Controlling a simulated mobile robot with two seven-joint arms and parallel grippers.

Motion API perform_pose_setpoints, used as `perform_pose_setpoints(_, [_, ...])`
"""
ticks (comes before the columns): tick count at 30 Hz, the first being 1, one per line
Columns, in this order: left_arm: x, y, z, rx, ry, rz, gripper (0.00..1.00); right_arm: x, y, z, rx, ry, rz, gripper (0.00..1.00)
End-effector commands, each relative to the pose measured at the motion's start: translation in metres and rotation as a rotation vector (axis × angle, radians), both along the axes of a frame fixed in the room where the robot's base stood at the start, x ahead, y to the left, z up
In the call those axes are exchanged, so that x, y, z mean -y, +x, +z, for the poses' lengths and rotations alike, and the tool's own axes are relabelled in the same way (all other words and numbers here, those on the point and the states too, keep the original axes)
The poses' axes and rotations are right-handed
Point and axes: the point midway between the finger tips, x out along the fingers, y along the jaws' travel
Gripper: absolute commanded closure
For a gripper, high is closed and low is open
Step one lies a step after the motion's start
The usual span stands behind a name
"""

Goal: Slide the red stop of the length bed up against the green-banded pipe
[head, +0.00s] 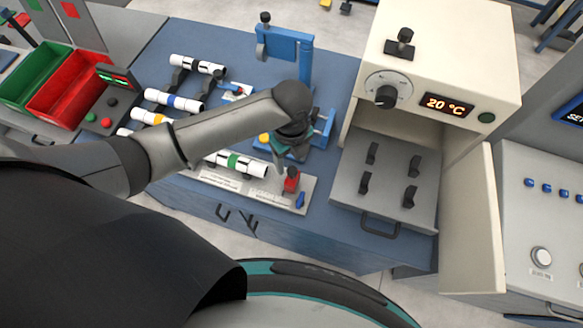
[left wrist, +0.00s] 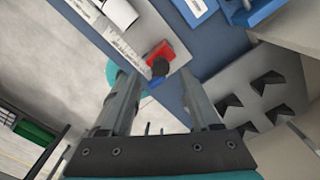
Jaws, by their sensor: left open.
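The length bed (head: 222,183) is a pale scaled plate along the front of the blue bench. The green-banded pipe (head: 238,164) lies on it, white with a green band and a black end band. The red stop (head: 291,181) stands beyond the pipe's right end, with a gap between them. In the left wrist view the red stop (left wrist: 158,50) has a dark round knob, and a white pipe end (left wrist: 118,12) shows apart from it. My left gripper (left wrist: 162,76) is open, its fingers on either side of the knob's line; contact cannot be told. My right gripper is not in view.
A blue part (head: 300,200) sits at the bed's right end. A blue stand (head: 305,60) rises behind. Other banded pipes (head: 174,100) rest on holders at the left, near green and red bins (head: 65,95).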

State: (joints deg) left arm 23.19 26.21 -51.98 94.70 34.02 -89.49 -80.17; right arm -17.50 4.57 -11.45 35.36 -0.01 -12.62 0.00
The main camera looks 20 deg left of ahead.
Motion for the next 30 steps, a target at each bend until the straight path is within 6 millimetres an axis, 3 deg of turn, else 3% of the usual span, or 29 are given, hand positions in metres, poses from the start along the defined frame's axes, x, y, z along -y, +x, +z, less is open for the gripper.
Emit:
perform_pose_setpoints(3, [0.000,-0.001,-0.024,-0.004,0.000,0.001,0.37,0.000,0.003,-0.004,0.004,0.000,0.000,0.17])
perform_pose_setpoints(9, [0.000,-0.001,-0.047,-0.001,0.000,0.001,0.37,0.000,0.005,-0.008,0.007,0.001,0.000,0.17])
perform_pose_setpoints(22, [0.000,0.000,-0.055,0.001,-0.001,0.000,0.37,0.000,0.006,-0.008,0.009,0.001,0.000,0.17])
perform_pose_setpoints(30, [0.000,0.000,-0.054,0.001,-0.001,0.000,0.67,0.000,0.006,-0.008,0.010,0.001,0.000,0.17])
